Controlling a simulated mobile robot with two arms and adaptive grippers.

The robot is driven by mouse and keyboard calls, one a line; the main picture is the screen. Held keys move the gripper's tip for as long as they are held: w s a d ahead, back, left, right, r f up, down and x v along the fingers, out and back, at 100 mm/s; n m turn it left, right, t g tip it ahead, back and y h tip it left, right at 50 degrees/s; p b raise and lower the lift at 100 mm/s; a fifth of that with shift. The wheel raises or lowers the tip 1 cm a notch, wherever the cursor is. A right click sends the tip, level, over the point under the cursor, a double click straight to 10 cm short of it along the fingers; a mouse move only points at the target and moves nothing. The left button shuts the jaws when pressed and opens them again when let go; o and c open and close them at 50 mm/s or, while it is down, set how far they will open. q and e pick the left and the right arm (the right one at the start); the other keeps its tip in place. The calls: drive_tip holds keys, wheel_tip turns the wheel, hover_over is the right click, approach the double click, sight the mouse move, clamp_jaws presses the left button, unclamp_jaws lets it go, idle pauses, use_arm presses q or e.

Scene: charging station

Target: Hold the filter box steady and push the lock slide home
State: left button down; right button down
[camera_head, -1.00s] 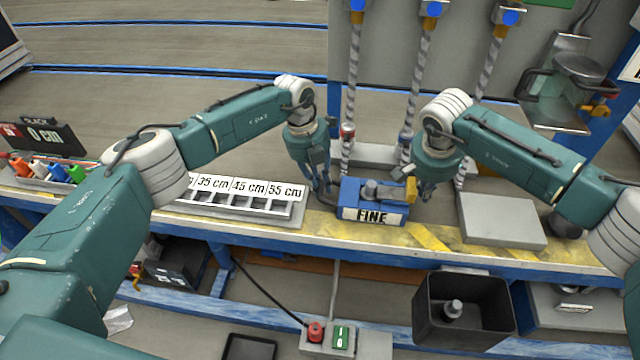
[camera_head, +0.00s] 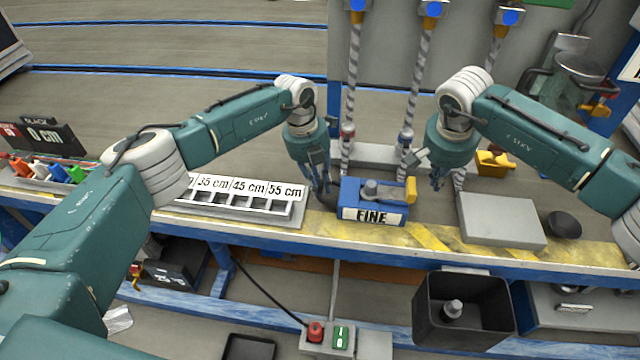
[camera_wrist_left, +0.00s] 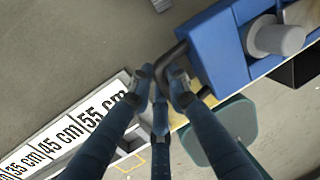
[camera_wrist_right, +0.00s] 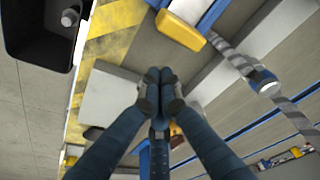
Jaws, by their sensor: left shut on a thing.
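The blue filter box (camera_head: 351,195), labelled FINE, sits on the bench with a grey round fitting on top. The yellow lock slide (camera_head: 410,190) is at its right end; it also shows in the right wrist view (camera_wrist_right: 181,30). My left gripper (camera_head: 322,186) is at the box's left end. In the left wrist view its fingers (camera_wrist_left: 163,88) are shut on the dark bent handle (camera_wrist_left: 172,60) of the blue box (camera_wrist_left: 222,52). My right gripper (camera_head: 437,183) is right of the slide, apart from it. Its fingers (camera_wrist_right: 160,82) are together and empty.
A grey flat block (camera_head: 502,220) lies right of the box, with a dark round dish (camera_head: 564,225) beside it. A labelled length tray (camera_head: 240,207) lies to the left. Spiral-striped hoses (camera_head: 412,85) hang behind. A black bin (camera_head: 463,312) is below the bench edge.

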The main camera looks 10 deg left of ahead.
drive_tip(key=v, duration=0.3)
drive_tip(key=shift+w+d+r, duration=0.2)
drive_tip(key=shift+w+r, duration=0.1)
drive_tip(key=shift+r, duration=0.15)
use_arm(q)
drive_tip(key=c, duration=1.6)
unclamp_jaws()
